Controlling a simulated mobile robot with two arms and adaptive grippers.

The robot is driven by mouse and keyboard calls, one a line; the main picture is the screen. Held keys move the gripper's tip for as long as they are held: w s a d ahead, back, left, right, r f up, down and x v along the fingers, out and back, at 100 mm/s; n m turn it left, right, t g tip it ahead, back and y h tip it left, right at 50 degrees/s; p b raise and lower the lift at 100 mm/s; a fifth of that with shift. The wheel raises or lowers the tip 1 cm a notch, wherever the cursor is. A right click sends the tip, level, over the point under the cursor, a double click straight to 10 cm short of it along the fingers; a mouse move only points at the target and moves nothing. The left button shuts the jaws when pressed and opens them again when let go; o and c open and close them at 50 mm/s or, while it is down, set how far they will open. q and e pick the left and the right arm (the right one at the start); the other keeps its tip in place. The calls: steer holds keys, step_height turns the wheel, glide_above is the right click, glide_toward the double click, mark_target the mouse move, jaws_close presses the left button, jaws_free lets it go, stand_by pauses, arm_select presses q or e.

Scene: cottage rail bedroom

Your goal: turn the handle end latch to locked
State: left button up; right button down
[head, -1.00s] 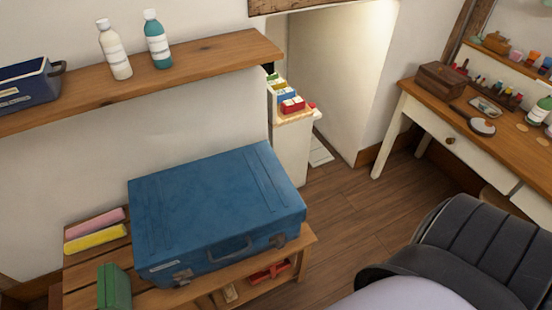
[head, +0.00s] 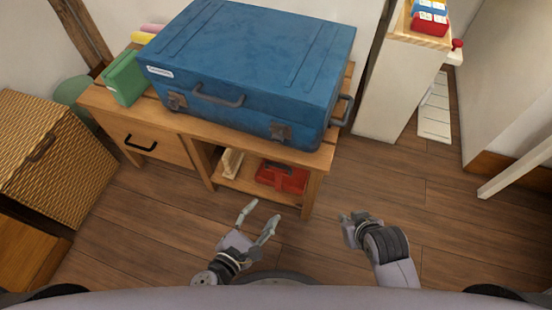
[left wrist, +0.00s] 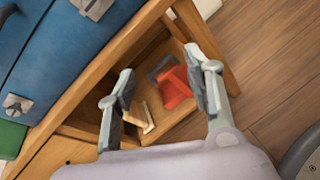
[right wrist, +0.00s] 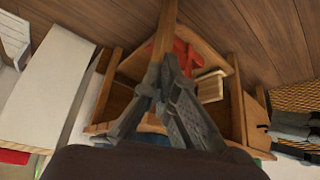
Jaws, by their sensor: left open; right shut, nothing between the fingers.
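A blue suitcase (head: 250,70) lies flat on a wooden bench. Its front carries a dark handle (head: 217,97) between two metal latches, the left latch (head: 176,101) and the right latch (head: 281,132). Another handle (head: 341,110) is on its right end; no latch can be made out there. My left gripper (head: 260,215) is open and empty, in front of and below the bench. In the left wrist view the suitcase (left wrist: 60,60) shows at upper left, beyond the open fingers (left wrist: 160,90). My right gripper (head: 352,222) is shut and empty, right of the left one, apart from the suitcase.
The bench (head: 200,128) has a drawer and an open shelf with a red object (head: 282,178). A green box (head: 124,78) stands left of the suitcase. A wicker chest (head: 50,160) is at left, a white cabinet (head: 397,80) at right. Floor right of the bench is clear.

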arm_select(q)
step_height(320, 180, up, 6)
steer(key=w+a+r+n+t+b, duration=0.1)
steer(key=w+a+n+t+b, duration=0.1)
steer(key=a+n+t+b, duration=0.3)
steer(key=n+g+p, duration=0.1)
steer(key=p, duration=0.2)
glide_toward(277, 139)
steer(key=shift+n, duration=0.3)
steer(key=x, duration=0.9)
steer(key=shift+w, duration=0.1)
arm_select(e)
steer(key=s+d+r+g, duration=0.2)
steer(key=s+r, duration=0.1)
steer(key=s, duration=0.4)
steer(key=shift+h, duration=0.4)
steer(key=shift+r, duration=0.1)
arm_select(q)
steer(key=shift+f, duration=0.1)
jaws_close()
